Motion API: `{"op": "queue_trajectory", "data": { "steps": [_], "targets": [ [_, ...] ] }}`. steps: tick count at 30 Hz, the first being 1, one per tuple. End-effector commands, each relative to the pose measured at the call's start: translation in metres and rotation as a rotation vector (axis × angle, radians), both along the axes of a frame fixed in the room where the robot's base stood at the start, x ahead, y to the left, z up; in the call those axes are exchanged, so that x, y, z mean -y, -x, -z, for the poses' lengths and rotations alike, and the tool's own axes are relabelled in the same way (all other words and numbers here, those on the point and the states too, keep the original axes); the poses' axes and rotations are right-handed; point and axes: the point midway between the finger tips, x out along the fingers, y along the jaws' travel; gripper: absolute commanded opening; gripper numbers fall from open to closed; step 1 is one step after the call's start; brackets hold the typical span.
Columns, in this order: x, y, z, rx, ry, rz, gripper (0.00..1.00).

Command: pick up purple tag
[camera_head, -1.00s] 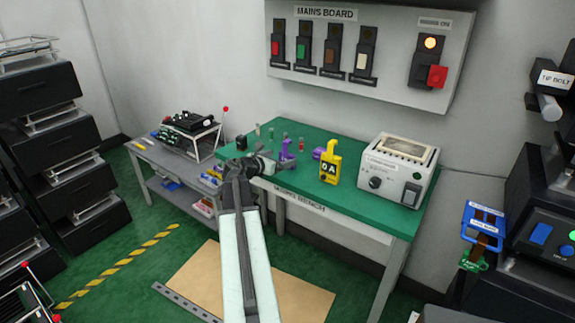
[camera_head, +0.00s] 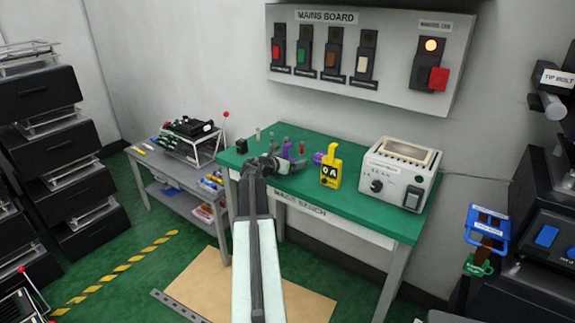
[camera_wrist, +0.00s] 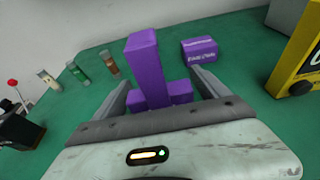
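An upright purple piece with a stepped base (camera_wrist: 146,68) stands on the green bench between my gripper's fingers in the wrist view. A purple block with a white-lettered label (camera_wrist: 200,51) lies behind it to the right. I cannot tell for certain which of the two is the purple tag. In the head view the upright piece (camera_head: 287,150) is partly hidden behind my gripper (camera_head: 290,165), and the block (camera_head: 318,157) shows just right of it. My gripper (camera_wrist: 162,92) is open, its fingers on either side of the upright piece's base; contact cannot be told.
Several small cylinders (camera_wrist: 78,72) stand at the left. The green bench (camera_head: 350,202) is clear at its front. A switch board (camera_head: 368,60) hangs above.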

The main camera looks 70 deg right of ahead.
Motion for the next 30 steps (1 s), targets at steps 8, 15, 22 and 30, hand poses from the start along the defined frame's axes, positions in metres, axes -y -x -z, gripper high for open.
{"op": "queue_trajectory", "data": {
  "steps": [8,15,22,30],
  "targets": [
    [0.0,0.0,0.0,0.0,0.0,0.001,0.23],
    [0.0,0.001,-0.004,0.0,0.0,0.001,0.23],
    [0.0,0.001,-0.027,0.0,-0.001,0.002,0.23],
    [-0.036,0.001,-0.039,-0.002,-0.001,-0.001,0.23]
  ]
}}
